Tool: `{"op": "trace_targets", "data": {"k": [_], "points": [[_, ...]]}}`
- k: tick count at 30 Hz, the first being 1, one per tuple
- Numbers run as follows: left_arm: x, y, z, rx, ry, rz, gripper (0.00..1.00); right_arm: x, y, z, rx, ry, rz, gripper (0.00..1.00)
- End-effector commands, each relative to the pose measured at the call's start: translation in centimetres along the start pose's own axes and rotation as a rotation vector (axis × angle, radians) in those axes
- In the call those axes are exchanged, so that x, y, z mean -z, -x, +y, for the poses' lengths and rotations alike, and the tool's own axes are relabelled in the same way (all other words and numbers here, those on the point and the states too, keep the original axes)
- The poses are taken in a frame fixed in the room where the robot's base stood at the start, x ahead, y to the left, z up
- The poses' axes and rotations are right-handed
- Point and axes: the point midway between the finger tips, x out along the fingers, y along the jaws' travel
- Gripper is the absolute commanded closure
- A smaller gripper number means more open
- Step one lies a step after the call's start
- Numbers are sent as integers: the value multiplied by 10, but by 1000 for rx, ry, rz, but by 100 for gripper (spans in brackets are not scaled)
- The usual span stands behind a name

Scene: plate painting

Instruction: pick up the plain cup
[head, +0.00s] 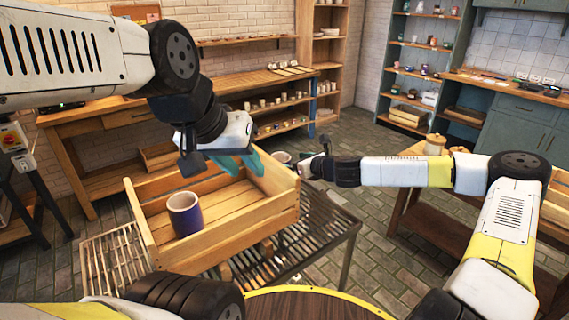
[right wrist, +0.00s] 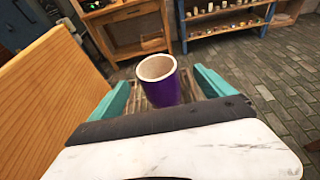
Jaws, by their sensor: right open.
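A purple cup (right wrist: 164,90) with a plain side and a pale inside stands upright in the right wrist view. It also shows in the head view (head: 281,157), just beyond the wooden crate's right back corner, mostly hidden. My right gripper (right wrist: 160,79) is open, with its teal fingers apart on either side of this cup; I cannot tell whether they touch it. A dark blue cup (head: 185,218) with a pale rim stands upright inside the wooden crate (head: 232,232). My left gripper (head: 243,168) is open over the crate's back right part, with no object visible between its teal fingers.
The crate rests on a slatted table (head: 325,240). Its wooden wall (right wrist: 50,90) stands close at left in the right wrist view. A wooden workbench (head: 110,118) and shelves with small pots line the back.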

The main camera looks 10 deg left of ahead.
Motion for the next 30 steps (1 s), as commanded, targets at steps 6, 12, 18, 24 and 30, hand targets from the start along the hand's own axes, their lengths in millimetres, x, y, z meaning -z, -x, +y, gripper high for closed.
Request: {"op": "trace_targets", "data": {"k": [6, 12, 18, 24, 30], "points": [[0, 0, 0, 0, 0, 0, 64, 1, -27, 3, -2, 1, 0, 8], [0, 0, 0, 0, 0, 0, 64, 1, -57, 6, -2, 1, 0, 8], [0, 0, 0, 0, 0, 0, 64, 1, -67, 5, -2, 2, 0, 8], [0, 0, 0, 0, 0, 0, 64, 1, -67, 5, -2, 2, 0, 16], [0, 0, 0, 0, 0, 0, 64, 1, -66, 5, -2, 2, 0, 55]]}}
